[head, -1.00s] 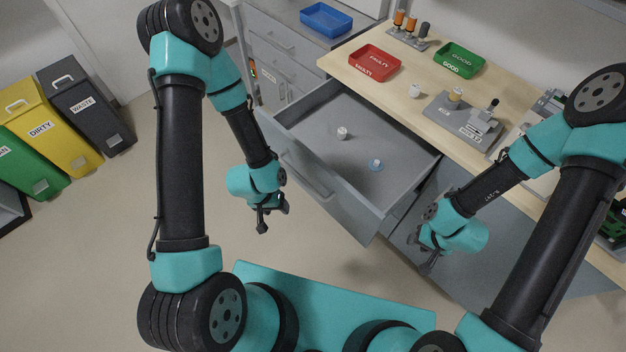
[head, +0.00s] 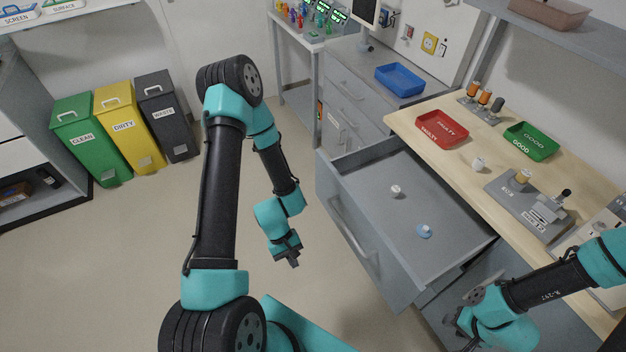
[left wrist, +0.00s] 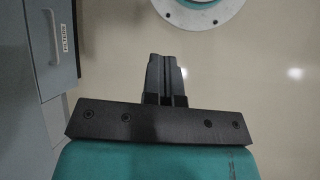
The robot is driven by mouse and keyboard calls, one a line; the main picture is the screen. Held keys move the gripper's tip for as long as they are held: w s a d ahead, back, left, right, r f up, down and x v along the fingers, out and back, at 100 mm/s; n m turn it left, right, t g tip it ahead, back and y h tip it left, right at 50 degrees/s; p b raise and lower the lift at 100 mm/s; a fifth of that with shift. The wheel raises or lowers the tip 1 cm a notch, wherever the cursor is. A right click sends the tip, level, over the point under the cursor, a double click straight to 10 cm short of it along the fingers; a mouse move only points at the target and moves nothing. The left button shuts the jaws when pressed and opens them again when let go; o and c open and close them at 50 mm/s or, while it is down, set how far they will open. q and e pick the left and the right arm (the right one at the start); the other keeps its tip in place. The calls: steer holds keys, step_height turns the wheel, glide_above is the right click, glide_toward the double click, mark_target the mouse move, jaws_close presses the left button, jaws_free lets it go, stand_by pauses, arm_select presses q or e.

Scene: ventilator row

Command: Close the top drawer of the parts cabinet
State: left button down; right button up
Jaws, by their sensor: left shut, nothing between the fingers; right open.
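The top drawer (head: 365,248) of the grey parts cabinet is pulled far out from under the wooden worktop. Its handle (head: 350,228) is on the front panel. Inside lie a small white part (head: 395,191) and a blue-and-white part (head: 424,231). My left gripper (head: 293,262) is shut and empty, in front of the drawer front and to its left, apart from it. In the left wrist view its fingers (left wrist: 167,80) are together over bare floor, with a grey labelled drawer front (left wrist: 62,45) at the left. My right gripper (head: 462,335) is open, below the drawer's right side near the cabinet; its fingertips are hard to see.
On the worktop (head: 450,163) stand a red FAULTY tray (head: 441,130), a green GOOD tray (head: 531,142) and a grey fixture (head: 530,205). A blue tray (head: 400,81) is on the back counter. Bins (head: 125,128) stand far left. The floor left of the drawer is clear.

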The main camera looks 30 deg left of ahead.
mark_target(317, 175)
arm_select(q)
steer(key=w+a+r+n+t+h, duration=0.1)
steer(key=w+a+r+n+t, duration=0.2)
steer(key=w+a+n+t, duration=0.4)
steer(key=w+a+r+n+t+h, duration=0.2)
steer(key=w+a+r+n+t, duration=0.1)
steer(key=w+a+n+t, duration=0.5)
steer(key=a+n+t, duration=0.2)
steer(key=n, duration=0.2)
steer(key=shift+w+a+t, duration=0.2)
steer(key=shift+w+t, duration=0.05)
steer(key=shift+t, duration=0.15)
steer(key=shift+r, duration=0.1)
steer(key=x, duration=1.4)
steer(key=shift+w, duration=0.1)
